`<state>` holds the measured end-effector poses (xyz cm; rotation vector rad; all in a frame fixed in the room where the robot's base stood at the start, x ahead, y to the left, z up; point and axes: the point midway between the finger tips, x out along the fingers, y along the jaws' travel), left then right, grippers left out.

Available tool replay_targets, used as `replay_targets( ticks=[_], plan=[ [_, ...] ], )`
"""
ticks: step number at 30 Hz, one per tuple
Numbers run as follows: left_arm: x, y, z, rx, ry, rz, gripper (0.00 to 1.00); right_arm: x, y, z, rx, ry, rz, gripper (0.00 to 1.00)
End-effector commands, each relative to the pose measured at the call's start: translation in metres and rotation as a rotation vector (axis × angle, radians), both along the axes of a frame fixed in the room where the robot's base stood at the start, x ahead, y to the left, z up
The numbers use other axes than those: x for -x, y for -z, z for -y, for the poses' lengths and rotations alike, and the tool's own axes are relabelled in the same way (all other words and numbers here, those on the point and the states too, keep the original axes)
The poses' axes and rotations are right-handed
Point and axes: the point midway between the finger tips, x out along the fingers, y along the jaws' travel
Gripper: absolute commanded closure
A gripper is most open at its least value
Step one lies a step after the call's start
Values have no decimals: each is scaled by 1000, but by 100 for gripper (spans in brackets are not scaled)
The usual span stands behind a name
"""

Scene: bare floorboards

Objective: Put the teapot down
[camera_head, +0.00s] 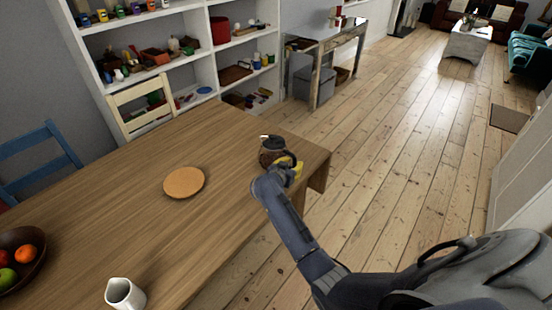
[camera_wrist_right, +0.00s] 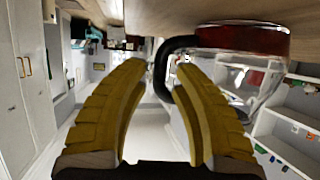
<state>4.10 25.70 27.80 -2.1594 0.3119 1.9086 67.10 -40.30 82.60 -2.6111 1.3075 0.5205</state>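The teapot (camera_head: 271,151) is a clear pot with dark reddish liquid and a black handle. It appears upright at the right end of the wooden table (camera_head: 215,225). In the right wrist view, which looks upside down, the teapot (camera_wrist_right: 240,45) is at upper right, its base against the wood. My right gripper (camera_head: 287,163), with yellow fingers, is at its handle side. In the wrist view the fingers (camera_wrist_right: 158,68) are apart, with the black handle between them and a gap to the left finger. My left gripper is not in view.
A round tan mat (camera_head: 184,182) lies bare on the table, left of the teapot. Chairs (camera_head: 143,101) and shelves (camera_head: 190,60) are behind.

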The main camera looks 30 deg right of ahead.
Motion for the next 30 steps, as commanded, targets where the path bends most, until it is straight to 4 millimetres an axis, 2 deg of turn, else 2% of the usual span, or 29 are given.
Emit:
replay_targets(
  ticks=[7,18,25,30],
  plan=[
    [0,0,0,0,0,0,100,-13,9,19,2,-1,-1,74],
    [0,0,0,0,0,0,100,-15,11,21,1,0,1,73],
    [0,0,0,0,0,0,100,-15,11,21,1,0,1,100],
    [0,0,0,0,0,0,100,-15,11,21,0,-1,0,100]
  ],
)
